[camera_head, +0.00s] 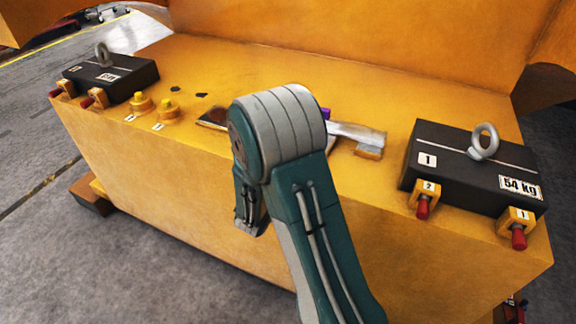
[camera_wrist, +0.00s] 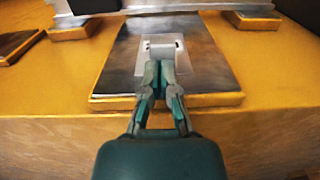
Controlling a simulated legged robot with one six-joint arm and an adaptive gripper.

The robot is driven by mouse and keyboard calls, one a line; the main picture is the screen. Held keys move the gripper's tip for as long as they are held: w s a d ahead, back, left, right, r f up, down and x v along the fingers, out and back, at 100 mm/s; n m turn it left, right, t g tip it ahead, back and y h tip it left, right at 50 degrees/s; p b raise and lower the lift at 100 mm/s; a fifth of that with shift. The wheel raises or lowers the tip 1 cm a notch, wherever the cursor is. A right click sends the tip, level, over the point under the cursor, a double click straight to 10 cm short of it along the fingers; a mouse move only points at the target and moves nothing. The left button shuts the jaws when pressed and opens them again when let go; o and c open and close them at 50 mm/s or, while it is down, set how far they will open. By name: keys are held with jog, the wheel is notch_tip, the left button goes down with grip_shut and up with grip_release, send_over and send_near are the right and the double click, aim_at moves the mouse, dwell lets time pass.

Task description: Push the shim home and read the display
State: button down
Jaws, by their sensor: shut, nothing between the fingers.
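In the wrist view, a thin pale grey plate (camera_wrist: 199,66), which looks like the shim, lies flat on a dark metal pad (camera_wrist: 212,86) with yellow edges. A small raised tab (camera_wrist: 163,43) stands on the plate. My gripper (camera_wrist: 163,68) is shut and empty, its fingertips over the plate, right at the near side of the tab. I cannot tell whether they touch it. In the head view my arm hides the gripper and the plate. No display can be made out in either view.
Yellow knobs (camera_head: 168,110) stand near the left one. A silver piece (camera_head: 352,133) lies right of my arm.

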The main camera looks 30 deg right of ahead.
jog(key=x, duration=0.3)
jog(key=shift+w+d, duration=0.2)
jog(key=shift+a, duration=0.1)
dwell(0.3)
